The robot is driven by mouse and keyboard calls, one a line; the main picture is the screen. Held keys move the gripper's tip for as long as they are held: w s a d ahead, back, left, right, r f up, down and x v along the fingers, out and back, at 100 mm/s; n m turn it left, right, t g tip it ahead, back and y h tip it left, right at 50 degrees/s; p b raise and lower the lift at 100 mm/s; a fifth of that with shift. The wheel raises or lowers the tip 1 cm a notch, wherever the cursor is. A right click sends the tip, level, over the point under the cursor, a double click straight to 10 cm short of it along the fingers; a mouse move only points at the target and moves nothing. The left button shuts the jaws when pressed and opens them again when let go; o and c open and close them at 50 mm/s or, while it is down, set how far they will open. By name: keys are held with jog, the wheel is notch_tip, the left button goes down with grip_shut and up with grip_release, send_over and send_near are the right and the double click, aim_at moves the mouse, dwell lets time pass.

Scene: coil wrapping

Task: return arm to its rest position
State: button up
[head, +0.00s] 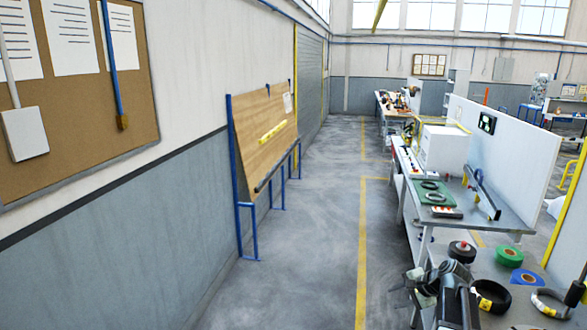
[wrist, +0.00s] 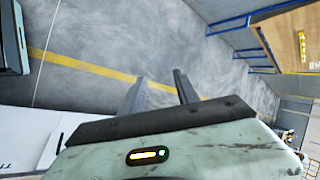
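In the wrist view my gripper (wrist: 160,77) has its two dark fingers apart, with only bare grey floor and part of a yellow line visible between and beyond them. Nothing is held between the fingers. In the head view my arm (head: 445,290) is at the bottom, right of centre, folded close in beside the near worktop. The fingers cannot be made out clearly in the head view.
A bench with a green mat (head: 428,204) stands beyond. A slanted wooden board (head: 265,135) stands left. The aisle floor (head: 310,220) is clear.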

jog(key=s+a+f+n+g+h+b, duration=0.1)
jog(key=s+a+f+n, duration=0.3)
jog(key=a, duration=0.4)
jog(key=s+a+f+n+g+h+b, duration=0.1)
jog(key=s+a+f+n+g+b, duration=0.2)
jog(key=a, duration=0.5)
jog(key=s+a+f+n+g+h+b, duration=0.1)
jog(key=s+a+f+n+g+b, duration=0.1)
jog(key=s+a+f+n, duration=0.4)
jog(key=shift+s+a+f+n+g+h+b, duration=0.35)
jog(key=shift+a+f+n+b, duration=0.35)
jog(key=shift+a+b, duration=0.25)
